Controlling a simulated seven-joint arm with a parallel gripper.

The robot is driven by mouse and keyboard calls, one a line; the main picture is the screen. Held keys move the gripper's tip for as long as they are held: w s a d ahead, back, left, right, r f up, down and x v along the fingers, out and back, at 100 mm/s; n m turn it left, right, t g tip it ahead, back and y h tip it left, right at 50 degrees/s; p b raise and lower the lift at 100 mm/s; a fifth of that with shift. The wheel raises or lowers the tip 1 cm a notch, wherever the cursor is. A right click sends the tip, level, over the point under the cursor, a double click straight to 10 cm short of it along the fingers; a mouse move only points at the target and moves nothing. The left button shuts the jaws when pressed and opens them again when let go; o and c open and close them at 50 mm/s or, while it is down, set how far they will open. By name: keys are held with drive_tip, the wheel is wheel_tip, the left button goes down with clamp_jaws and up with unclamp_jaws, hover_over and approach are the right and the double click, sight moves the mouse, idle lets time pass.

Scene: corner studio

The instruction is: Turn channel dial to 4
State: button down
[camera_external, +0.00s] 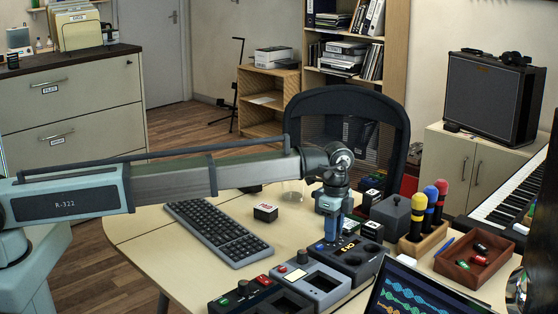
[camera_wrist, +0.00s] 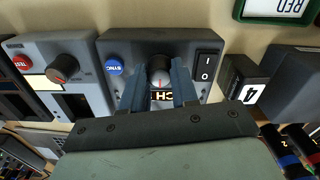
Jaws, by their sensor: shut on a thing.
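The dark channel device (camera_external: 375,262) stands on the desk; its amber display (camera_external: 357,250) appears to read CH 3. In the wrist view the device (camera_wrist: 117,48) has a blue SYNC button (camera_wrist: 114,67), a black rocker switch (camera_wrist: 206,66) and a grey dial (camera_wrist: 160,64) with a red mark. My gripper (camera_external: 333,236) points down over the device. In the wrist view my gripper (camera_wrist: 158,84) has a finger on each side of the dial and is shut on it. The fingers hide part of the display, leaving only CH readable there.
A grey device (camera_external: 312,283) stands close to the left, with another dark one (camera_external: 262,298) beyond it. A small block marked 4 (camera_wrist: 250,94) is close by. A marker holder (camera_external: 422,240), a wooden tray (camera_external: 450,264) and a laptop (camera_external: 420,295) are to the right, a keyboard (camera_external: 220,232) to the left.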

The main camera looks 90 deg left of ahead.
drive_tip(key=m, duration=0.3)
drive_tip(key=shift+m, duration=2.3)
drive_tip(key=c, duration=0.9)
unclamp_jaws()
drive_tip(key=shift+o, duration=0.2)
drive_tip(key=shift+r, duration=0.1)
wheel_tip(320, 180, up, 14)
drive_tip(key=shift+f, duration=0.2)
